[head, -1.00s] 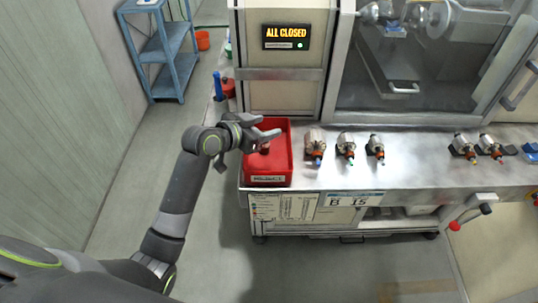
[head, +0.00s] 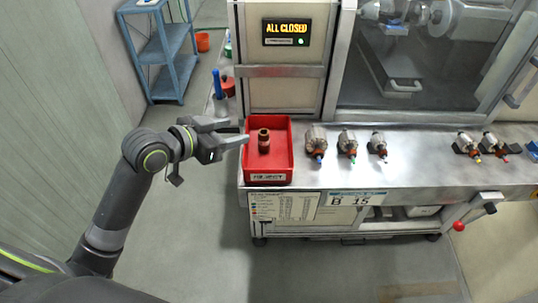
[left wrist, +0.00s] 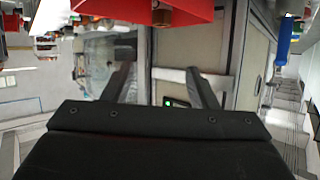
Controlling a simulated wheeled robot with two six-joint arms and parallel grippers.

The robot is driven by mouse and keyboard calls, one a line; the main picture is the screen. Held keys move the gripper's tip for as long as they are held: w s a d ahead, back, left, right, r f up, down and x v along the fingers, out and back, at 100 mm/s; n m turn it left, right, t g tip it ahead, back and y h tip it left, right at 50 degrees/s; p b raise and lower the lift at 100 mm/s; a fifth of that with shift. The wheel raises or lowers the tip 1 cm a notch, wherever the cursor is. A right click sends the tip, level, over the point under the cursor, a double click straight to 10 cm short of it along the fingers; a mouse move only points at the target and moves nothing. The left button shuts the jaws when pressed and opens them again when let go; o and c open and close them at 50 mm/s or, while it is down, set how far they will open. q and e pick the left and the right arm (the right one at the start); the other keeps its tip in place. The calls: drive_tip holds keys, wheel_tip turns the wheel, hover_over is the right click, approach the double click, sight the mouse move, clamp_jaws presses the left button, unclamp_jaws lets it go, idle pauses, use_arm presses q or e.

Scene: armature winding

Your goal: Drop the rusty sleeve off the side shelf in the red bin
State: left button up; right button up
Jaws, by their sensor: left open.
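The rusty brown sleeve (head: 263,141) stands upright inside the red bin (head: 249,165), on its floor, in the head view. The red bin sits at the left end of the steel bench. My left gripper (head: 233,132) is open and empty, just left of the bin and apart from the sleeve. In the left wrist view my two open fingers (left wrist: 158,88) have nothing between them, and the red bin (left wrist: 200,12) shows at the top edge. My right gripper is not in view.
Several armatures (head: 348,144) stand in a row on the bench (head: 420,170) right of the bin. A blue side shelf (head: 163,50) stands at the back left, with an orange bucket (head: 203,41) beside it. The floor left of the bench is clear.

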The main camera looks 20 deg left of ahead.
use_arm(q)
drive_tip(key=v, duration=0.6)
idle(0.6)
